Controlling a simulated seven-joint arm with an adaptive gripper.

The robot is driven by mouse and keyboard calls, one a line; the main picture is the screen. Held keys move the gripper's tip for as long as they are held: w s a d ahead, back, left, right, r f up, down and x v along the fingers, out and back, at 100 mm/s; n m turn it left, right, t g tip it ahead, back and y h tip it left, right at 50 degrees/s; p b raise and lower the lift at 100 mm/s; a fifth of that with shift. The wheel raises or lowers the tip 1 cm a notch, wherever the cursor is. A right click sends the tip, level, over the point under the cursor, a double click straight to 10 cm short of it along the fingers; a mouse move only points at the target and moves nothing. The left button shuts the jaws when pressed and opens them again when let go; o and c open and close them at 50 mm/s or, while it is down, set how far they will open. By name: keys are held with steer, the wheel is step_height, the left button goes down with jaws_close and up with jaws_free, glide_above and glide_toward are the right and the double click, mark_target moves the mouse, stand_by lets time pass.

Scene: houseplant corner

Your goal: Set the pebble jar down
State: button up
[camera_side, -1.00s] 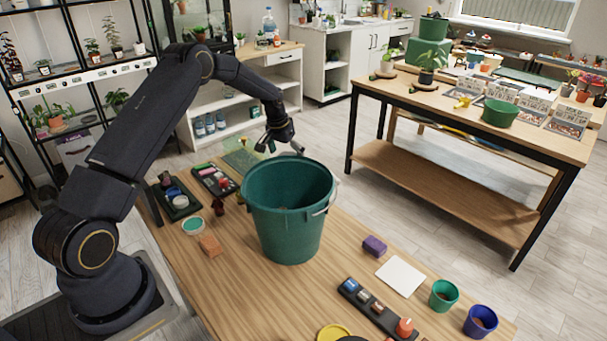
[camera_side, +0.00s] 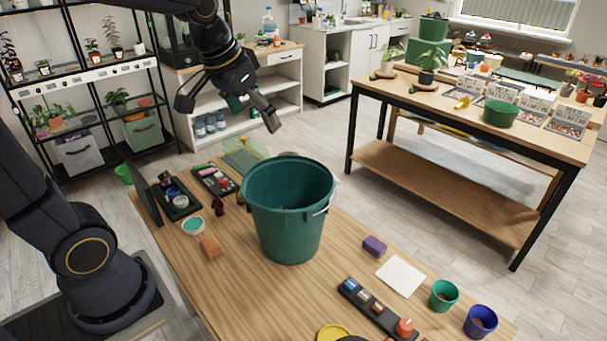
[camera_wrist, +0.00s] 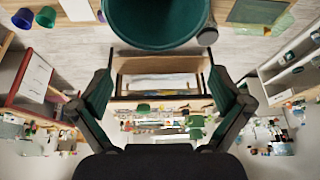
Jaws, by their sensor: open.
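I cannot pick out the pebble jar with certainty in either view; the tall green bucket (camera_side: 290,225) hides part of the tabletop behind it. My gripper (camera_side: 228,112) is open in the side view, raised above the table's far end, up and to the left of the bucket. In the wrist view my gripper (camera_wrist: 160,78) has its two fingers spread wide, with nothing held between them. The bucket (camera_wrist: 155,22) shows at the top of that view, beyond the fingertips. A small grey rounded thing (camera_wrist: 208,36) shows beside it; I cannot tell what it is.
The front left tabletop is clear.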

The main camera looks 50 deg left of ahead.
steer(key=s+d+f+m, duration=0.1)
steer(key=s+d, duration=0.3)
steer(key=s, duration=0.9)
steer(key=shift+f+t+h, duration=0.4)
steer(key=shift+f, duration=0.25)
steer(key=shift+d, duration=0.1)
